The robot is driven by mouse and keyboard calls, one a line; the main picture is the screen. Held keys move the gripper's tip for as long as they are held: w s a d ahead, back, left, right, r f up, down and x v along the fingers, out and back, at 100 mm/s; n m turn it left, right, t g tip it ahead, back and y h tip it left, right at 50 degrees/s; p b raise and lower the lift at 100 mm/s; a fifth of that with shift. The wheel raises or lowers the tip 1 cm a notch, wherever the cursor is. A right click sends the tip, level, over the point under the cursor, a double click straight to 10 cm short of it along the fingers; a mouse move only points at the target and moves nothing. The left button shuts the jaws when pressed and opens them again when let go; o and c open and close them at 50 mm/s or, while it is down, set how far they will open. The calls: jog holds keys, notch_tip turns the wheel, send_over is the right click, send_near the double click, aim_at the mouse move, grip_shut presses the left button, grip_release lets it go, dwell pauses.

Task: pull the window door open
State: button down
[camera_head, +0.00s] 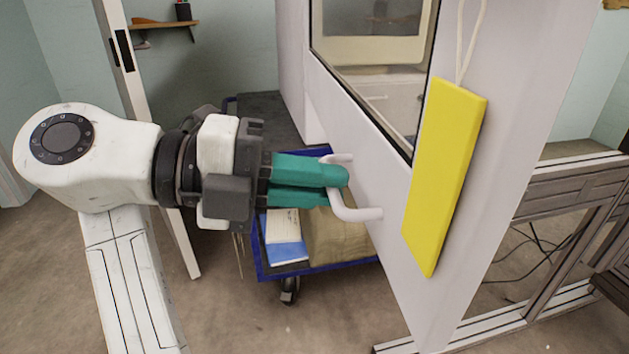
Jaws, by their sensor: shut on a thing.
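The window door (385,203) is a white panel with a dark-framed glass pane (375,60) in its upper part. It stands right of centre. A white bar handle (337,200) sticks out from its left face. My gripper (340,178) has teal fingers and comes in from the left. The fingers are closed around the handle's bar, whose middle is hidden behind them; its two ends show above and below. I cannot tell from this view how far the door stands from its frame.
A yellow board (445,175) hangs by a cord on the door's near edge. Behind my gripper stands a blue-edged cart (325,268) with a book (284,240) and a brown package (338,238). A metal frame (545,250) stands at right, and a shelf (160,26) is on the back wall.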

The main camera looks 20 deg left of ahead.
jog(key=c, duration=1.2)
grip_release()
jog(key=p+v, duration=0.1)
jog(key=v, duration=0.9)
jog(key=shift+s+a, duration=0.15)
jog(key=shift+a, duration=0.15)
